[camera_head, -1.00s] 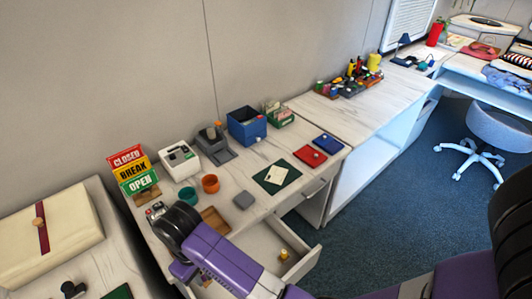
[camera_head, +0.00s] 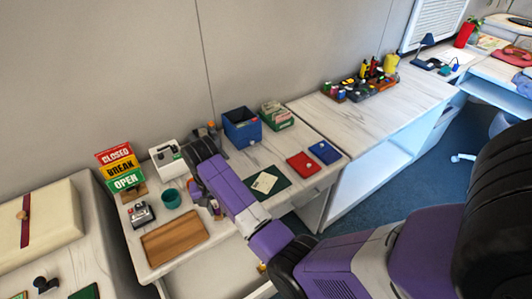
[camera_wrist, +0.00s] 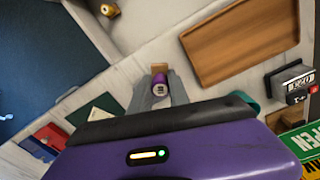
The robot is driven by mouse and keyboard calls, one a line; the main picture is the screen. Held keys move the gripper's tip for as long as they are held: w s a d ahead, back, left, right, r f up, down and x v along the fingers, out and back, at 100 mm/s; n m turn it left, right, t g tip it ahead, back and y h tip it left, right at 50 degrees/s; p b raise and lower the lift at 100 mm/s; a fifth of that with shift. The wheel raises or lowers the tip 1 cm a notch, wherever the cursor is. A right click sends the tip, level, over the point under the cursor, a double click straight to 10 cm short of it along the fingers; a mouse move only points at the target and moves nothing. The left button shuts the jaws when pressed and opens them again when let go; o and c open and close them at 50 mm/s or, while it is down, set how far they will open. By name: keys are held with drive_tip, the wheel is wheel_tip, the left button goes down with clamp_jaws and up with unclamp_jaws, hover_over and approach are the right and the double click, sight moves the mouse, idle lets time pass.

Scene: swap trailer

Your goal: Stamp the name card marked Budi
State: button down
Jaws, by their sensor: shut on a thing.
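My gripper (camera_wrist: 160,95) is shut on a small stamp-like piece (camera_wrist: 159,80), with a purple top, a pale marked end and a brown block below. It is over the front part of the white desk; I cannot tell its height. In the head view my arm mostly hides the gripper. A cream card (camera_head: 265,182) lies on the dark green mat (camera_head: 282,181), right of the gripper; its writing is too small to read. A red ink pad (camera_head: 303,163) and a blue ink pad (camera_head: 325,151) lie right of the mat.
A wooden tray (camera_head: 173,240) is at the desk's left front. A teal cup (camera_head: 171,198), a white machine (camera_head: 167,157) and a blue box (camera_head: 242,127) stand behind. The drawer below is open, with a brass-coloured piece (camera_wrist: 108,8) inside. The desk farther right has bare room.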

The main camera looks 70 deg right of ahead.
drive_tip(key=s+d+r+m+p, duration=0.1)
drive_tip(key=s+d+m, duration=0.25)
drive_tip(key=d, duration=0.45)
drive_tip(key=s+d+r+m+p, duration=0.1)
drive_tip(key=s+d+m, duration=0.1)
drive_tip(key=d+m, duration=0.45)
drive_tip(key=s+d+r+m+p, duration=0.1)
drive_tip(key=s+d+r+m, duration=0.1)
drive_tip(key=d, duration=0.7)
wheel_tip(320, 180, down, 6)
drive_tip(key=b, duration=0.6)
drive_tip(key=shift+f, duration=0.15)
drive_tip(key=shift+f+b, duration=0.45)
drive_tip(key=shift+f, duration=0.05)
wheel_tip(320, 180, up, 7)
drive_tip(key=p, duration=0.7)
drive_tip(key=shift+s, duration=0.1)
idle(0.6)
